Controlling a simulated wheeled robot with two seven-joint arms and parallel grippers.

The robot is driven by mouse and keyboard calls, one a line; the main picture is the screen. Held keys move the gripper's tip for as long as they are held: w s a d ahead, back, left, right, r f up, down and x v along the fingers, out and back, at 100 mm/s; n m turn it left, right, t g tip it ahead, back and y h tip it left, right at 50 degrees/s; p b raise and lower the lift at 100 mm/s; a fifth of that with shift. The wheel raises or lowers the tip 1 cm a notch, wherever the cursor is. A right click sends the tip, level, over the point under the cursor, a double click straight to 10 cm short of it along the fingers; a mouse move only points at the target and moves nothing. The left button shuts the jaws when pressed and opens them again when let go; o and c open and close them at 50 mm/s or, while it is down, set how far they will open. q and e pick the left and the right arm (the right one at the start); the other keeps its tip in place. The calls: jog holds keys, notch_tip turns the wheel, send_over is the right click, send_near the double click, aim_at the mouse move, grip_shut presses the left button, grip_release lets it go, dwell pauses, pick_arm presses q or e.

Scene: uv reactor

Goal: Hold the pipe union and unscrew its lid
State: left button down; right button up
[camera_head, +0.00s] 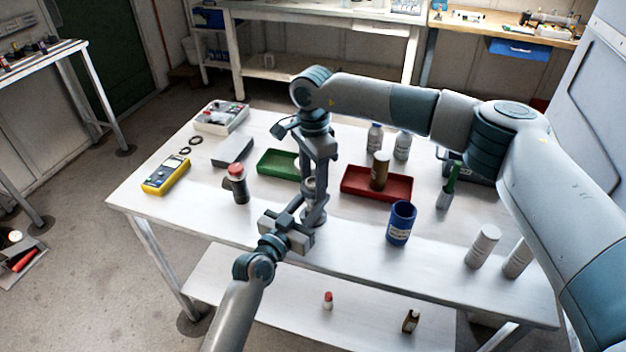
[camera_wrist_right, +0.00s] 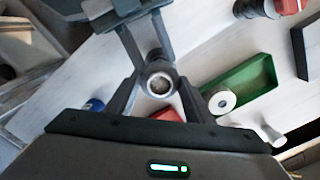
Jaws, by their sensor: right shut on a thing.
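The pipe union (camera_head: 309,187) is a small grey metal piece standing upright above the table near its middle. In the right wrist view its round top (camera_wrist_right: 159,83) shows end-on between my fingertips. My right gripper (camera_head: 314,182) points straight down and is shut on the upper part of the pipe union, its lid. My left gripper (camera_head: 303,222) comes in from the front left, with its fingers level beside the lower part of the union. Its fingertips are partly hidden, so I cannot tell whether they grip it.
A green tray (camera_head: 277,162) lies behind left, a red tray (camera_head: 352,183) with a brown cylinder (camera_head: 379,171) to the right. A dark, red-capped bottle (camera_head: 238,188) stands left. A blue cup (camera_head: 401,224) stands right. A yellow meter (camera_head: 166,176) lies far left.

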jog(key=n, duration=0.5)
jog(key=shift+n, duration=0.4)
jog(key=n, duration=0.5)
jog(key=shift+n, duration=0.4)
jog(key=n, duration=0.5)
jog(key=shift+n, duration=0.4)
jog(key=n, duration=0.5)
jog(key=shift+d, duration=0.1)
jog(key=o, duration=1.1)
jog(key=shift+o, duration=0.2)
jog(key=shift+r, duration=0.2)
